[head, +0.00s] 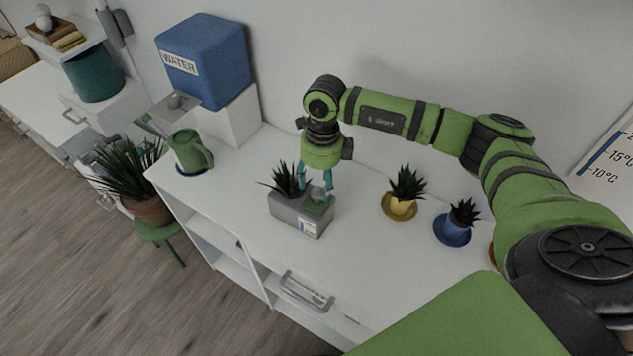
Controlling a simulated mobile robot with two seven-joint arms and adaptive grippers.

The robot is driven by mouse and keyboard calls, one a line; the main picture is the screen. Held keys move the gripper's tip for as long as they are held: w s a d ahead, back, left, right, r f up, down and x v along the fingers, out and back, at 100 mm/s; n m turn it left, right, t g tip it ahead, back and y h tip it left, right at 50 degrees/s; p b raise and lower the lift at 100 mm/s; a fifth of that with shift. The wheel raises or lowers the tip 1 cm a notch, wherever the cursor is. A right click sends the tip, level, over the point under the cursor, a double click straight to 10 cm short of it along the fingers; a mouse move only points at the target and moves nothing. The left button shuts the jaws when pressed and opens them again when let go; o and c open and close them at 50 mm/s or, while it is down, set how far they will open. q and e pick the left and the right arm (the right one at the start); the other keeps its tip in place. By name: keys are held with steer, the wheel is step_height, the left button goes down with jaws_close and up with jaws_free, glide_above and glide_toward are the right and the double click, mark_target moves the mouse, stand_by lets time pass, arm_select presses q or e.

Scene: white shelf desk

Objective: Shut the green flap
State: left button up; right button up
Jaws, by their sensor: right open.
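A grey box (290,217) with a dark spiky plant (287,179) at its left end stands on the white desk. The green flap (319,209) shows as a small green patch on top of the box's right part. It is partly covered by my fingers, and I cannot tell its angle. My right gripper (316,186) points down just above that part of the box, with its teal fingers apart. I cannot tell whether a fingertip touches the flap. My left gripper is out of view.
A yellow pot (399,207) and a blue pot (453,230) with plants stand right of the box. A green jug (188,152) stands at the left end, near a blue water tank (205,65). The desk (352,262) is clear in front of the pots.

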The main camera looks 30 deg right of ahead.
mark_target(318, 197)
steer(key=shift+s+f, duration=0.15)
steer(key=shift+f, duration=0.6)
steer(key=shift+a+f, duration=0.1)
steer(key=shift+f, duration=0.15)
jaws_close()
steer(key=shift+s+a+f+t+h, duration=0.15)
steer(key=shift+a+t+h, duration=0.15)
steer(key=shift+h, duration=0.2)
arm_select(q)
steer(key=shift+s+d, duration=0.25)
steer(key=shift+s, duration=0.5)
arm_select(e)
jaws_free()
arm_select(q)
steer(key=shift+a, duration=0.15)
